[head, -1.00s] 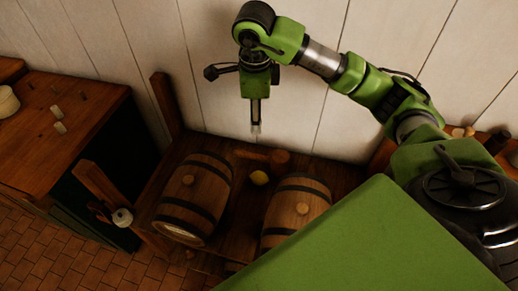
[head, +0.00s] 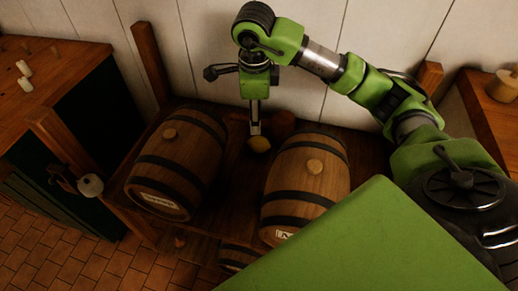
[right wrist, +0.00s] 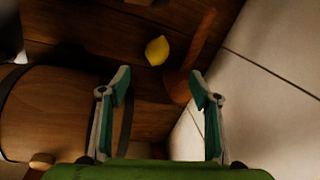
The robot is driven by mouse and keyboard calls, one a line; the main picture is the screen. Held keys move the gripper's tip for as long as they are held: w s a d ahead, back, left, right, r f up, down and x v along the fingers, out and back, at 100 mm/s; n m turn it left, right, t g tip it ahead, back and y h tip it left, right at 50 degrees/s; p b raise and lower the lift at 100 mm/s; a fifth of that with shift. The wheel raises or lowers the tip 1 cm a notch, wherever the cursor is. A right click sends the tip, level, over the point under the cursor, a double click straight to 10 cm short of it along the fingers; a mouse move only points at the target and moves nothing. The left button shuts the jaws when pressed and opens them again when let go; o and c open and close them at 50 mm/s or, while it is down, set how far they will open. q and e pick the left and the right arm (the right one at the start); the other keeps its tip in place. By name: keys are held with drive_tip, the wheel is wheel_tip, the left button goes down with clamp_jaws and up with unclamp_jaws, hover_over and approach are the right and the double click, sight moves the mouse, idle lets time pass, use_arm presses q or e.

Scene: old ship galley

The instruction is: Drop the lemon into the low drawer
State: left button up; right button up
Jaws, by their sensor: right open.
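The yellow lemon (head: 259,145) lies on the wooden rack between two barrels. It also shows whole in the right wrist view (right wrist: 157,50), beyond the fingertips. My right gripper (head: 256,131) points down and appears just above the lemon in the head view. In the right wrist view its two fingers (right wrist: 160,80) are spread apart with nothing between them, and the lemon is not between them. My left gripper is not in view. I cannot make out a low drawer for certain.
The left barrel (head: 178,165) and right barrel (head: 306,185) flank the lemon closely. A brown wooden object (right wrist: 190,60) lies right beside it. The plank wall (head: 200,60) stands close behind. A dark cabinet with a wooden top (head: 60,60) is at left; tiled floor (head: 60,250) is open in front.

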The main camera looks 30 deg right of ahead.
sight(258, 141)
drive_tip(key=f, duration=0.3)
drive_tip(key=f+b, duration=0.1)
drive_tip(key=f, duration=0.2)
drive_tip(key=w+f, duration=0.1)
drive_tip(key=f, duration=0.2)
drive_tip(key=shift+d+f, duration=0.15)
drive_tip(key=shift+d, duration=0.25)
drive_tip(key=f, duration=0.3)
drive_tip(key=d+f+b, duration=0.1)
drive_tip(key=f, duration=0.1)
drive_tip(key=shift+w, duration=0.1)
drive_tip(key=shift+w+f, duration=0.1)
drive_tip(key=shift+f, duration=0.1)
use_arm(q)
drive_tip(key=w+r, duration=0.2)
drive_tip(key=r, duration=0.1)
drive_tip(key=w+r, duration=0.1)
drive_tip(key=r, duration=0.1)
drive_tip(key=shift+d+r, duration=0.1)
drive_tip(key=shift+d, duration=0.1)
use_arm(e)
drive_tip(key=c, duration=1.2)
